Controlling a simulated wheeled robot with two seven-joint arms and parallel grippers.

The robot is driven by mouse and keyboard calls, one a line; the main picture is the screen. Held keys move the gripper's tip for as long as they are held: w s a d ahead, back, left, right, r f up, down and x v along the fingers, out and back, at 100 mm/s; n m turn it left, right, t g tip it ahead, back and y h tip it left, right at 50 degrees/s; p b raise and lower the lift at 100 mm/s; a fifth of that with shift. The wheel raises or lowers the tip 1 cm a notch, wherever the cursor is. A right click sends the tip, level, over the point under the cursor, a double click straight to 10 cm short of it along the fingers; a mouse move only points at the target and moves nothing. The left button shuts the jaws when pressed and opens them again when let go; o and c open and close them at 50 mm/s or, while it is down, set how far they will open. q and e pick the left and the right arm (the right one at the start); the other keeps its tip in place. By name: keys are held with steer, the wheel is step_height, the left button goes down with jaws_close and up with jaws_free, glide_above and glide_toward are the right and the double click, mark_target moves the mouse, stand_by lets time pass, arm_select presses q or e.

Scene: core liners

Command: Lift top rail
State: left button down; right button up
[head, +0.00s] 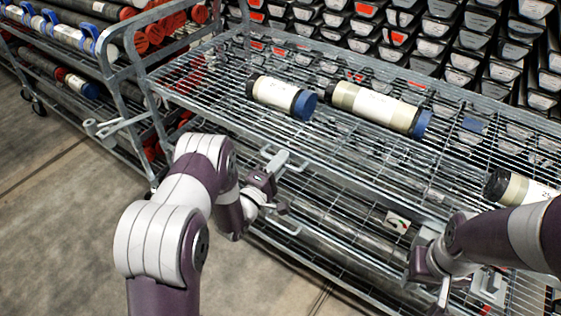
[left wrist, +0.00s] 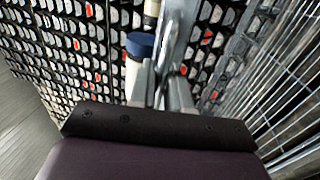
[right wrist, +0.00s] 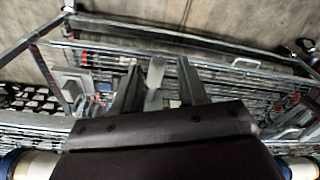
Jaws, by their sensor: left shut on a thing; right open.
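The top rail (head: 345,172) is a long grey metal bar along the front of the wire-mesh cart, with light grey handle-like fittings near it. My left gripper (head: 272,190) is at the left fitting (head: 283,159). In the left wrist view its fingers (left wrist: 163,88) are shut on a grey metal part, seen at close range. My right gripper (head: 432,285) is low at the right, near another light fitting (head: 488,285). In the right wrist view its fingers (right wrist: 160,85) are open, with a pale upright piece (right wrist: 155,74) between them. I cannot tell whether they touch it.
Blue-capped core tubes (head: 282,96), (head: 378,107) lie on the cart's upper mesh; another tube (head: 520,187) lies at the right. A second cart (head: 60,60) with tubes stands at the left. The floor (head: 60,200) at left is clear.

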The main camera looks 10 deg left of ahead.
arm_select(q)
step_height(320, 180, up, 6)
steer(key=p, duration=0.3)
steer(key=shift+f+p, duration=0.15)
steer(key=shift+p, duration=0.15)
steer(key=shift+w+f, duration=0.15)
steer(key=c, duration=1.3)
jaws_free()
steer(key=v, duration=1.3)
steer(key=shift+b, duration=0.35)
steer(key=shift+f, duration=0.1)
